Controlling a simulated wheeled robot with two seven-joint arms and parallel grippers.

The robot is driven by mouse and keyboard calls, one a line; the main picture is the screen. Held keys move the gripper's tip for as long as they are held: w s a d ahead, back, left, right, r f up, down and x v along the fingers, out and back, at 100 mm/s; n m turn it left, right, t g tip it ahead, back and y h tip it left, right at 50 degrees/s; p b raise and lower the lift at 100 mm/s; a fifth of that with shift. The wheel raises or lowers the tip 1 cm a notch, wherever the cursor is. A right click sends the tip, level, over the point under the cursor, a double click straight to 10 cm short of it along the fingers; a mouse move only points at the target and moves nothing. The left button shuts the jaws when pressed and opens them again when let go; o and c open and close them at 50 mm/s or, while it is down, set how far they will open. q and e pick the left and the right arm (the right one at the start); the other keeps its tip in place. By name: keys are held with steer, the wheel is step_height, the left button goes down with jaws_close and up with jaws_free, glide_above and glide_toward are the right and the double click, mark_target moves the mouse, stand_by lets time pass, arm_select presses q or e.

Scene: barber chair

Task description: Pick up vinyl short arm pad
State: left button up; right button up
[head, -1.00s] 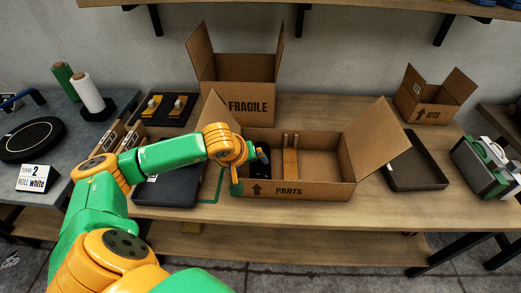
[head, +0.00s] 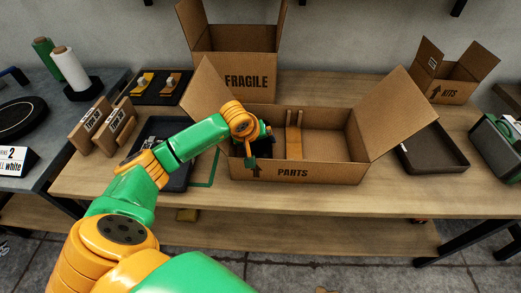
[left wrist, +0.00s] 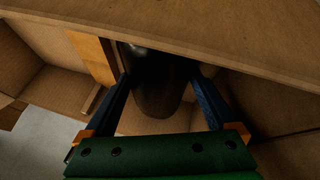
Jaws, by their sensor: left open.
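The dark, rounded arm pad (left wrist: 160,85) is inside the open PARTS cardboard box (head: 330,177), in its left compartment. In the head view only a small dark piece of it (head: 268,143) shows beside my gripper. My left gripper (head: 256,157) is over the front left part of the box. In the left wrist view its two blue fingers (left wrist: 162,95) are apart, one on each side of the pad. I cannot tell whether they touch it. The pad's lower end is in shadow. My right gripper is not in view.
A wooden divider (head: 293,135) stands in the box right of the pad. The box walls and raised flaps (head: 402,108) enclose the space. A dark tray (head: 434,150) lies to the right, and a FRAGILE box (head: 238,82) stands behind.

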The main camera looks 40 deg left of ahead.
arm_select(q)
steer(key=shift+r, duration=0.2)
jaws_close()
steer(key=shift+r, duration=0.1)
